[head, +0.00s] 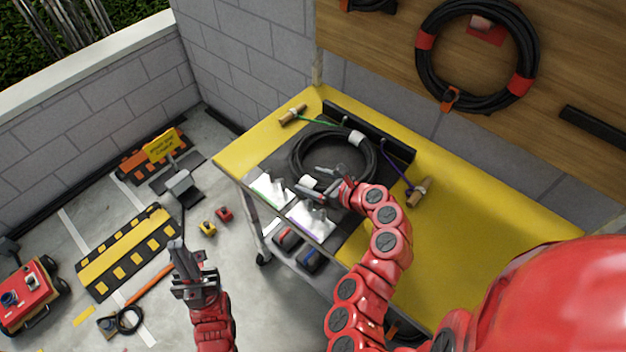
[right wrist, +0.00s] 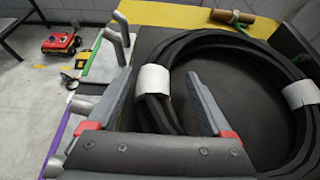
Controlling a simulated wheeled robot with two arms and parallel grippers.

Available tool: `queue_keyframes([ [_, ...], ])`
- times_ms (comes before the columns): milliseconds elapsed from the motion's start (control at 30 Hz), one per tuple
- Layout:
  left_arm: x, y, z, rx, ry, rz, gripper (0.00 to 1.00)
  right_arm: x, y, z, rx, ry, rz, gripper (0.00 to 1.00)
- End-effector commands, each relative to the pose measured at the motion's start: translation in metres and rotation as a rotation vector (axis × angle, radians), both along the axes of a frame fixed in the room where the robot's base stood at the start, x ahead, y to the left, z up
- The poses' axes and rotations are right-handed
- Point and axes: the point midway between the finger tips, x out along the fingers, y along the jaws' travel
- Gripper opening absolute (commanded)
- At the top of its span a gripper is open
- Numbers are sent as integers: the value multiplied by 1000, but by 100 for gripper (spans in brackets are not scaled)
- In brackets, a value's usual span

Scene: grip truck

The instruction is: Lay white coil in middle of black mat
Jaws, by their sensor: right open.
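The coil (head: 371,158) is a black ring of cable with white bands, lying on the black mat (head: 269,155) on the yellow table. One white band (head: 357,138) is on its far side, and another (head: 307,182) is on its near left side. My right gripper (head: 314,183) is open at the near left side of the coil. In the right wrist view the fingers (right wrist: 160,80) are spread, with the near white band (right wrist: 153,79) showing between their tips; contact is unclear. My left gripper (head: 178,246) is over the floor, away from the table, its opening unclear.
A black rail (head: 370,130) stands behind the coil. Wooden-handled tools (head: 419,190) lie on the yellow top (head: 480,225), whose right part is largely clear. Silver plates with metal posts (head: 312,219) stand at the near edge. A red-banded coil (head: 425,62) hangs on the wall.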

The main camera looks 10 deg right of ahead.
Motion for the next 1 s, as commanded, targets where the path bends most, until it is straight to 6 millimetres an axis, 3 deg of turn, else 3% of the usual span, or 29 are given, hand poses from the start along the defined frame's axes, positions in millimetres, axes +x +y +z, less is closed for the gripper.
queue_keyframes([
  [267, 0, 0, 4, 0, 0, 0, 0, -9, -8, 6, 0, 2, -4, 84],
  [567, 0, 0, 18, 0, 0, 0, 0, -61, -49, 38, 1, 0, -10, 84],
  [700, 0, 0, 55, 0, -1, 0, 0, -87, -70, 63, 1, 4, -9, 84],
  [1000, 0, 0, 110, 0, 0, 0, 0, -111, -87, 75, -2, 3, -2, 84],
])
